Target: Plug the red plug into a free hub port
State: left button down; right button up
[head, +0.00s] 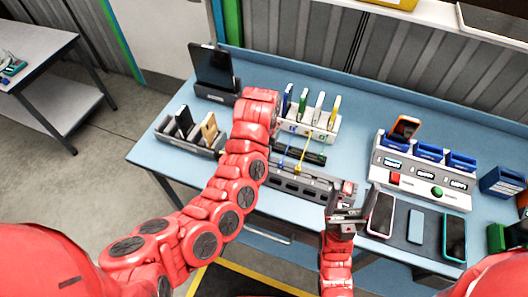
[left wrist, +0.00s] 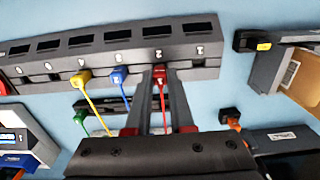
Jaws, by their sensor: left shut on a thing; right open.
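The dark grey hub (head: 290,184) lies along the bench's front; in the left wrist view the hub (left wrist: 100,42) spans the top with a row of numbered ports. A yellow plug (left wrist: 80,78) and a blue plug (left wrist: 120,75) sit at neighbouring ports. The red plug (left wrist: 160,73) is between the fingertips of my left gripper (left wrist: 161,82), which is shut on it. The plug is right at the hub's edge by port 2; I cannot tell how deep it sits. In the head view my arm hides that gripper. My right gripper (head: 346,208) is open and empty at the hub's right end.
A white rack (head: 308,124) with coloured upright items stands behind the hub. A charging station (head: 420,175) with phones before it is at right. A tablet stand (head: 215,93) and a dark tray (head: 190,146) are at left. Yellow and blue cables trail from the hub.

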pick_arm(q)
jog(key=shift+f+b, duration=0.35)
jog(key=shift+f, duration=0.35)
dwell(0.7)
dwell(0.4)
jog(key=shift+c, duration=1.5)
grip_release()
jog(key=shift+r, duration=0.1)
jog(key=shift+r+p, duration=0.6)
jog(key=shift+r, duration=0.6)
notch_tip(320, 180, up, 3)
jog(key=shift+f+p, duration=0.2)
jog(key=shift+p, duration=0.8)
notch_tip(320, 180, up, 2)
jog(key=shift+p, duration=1.05)
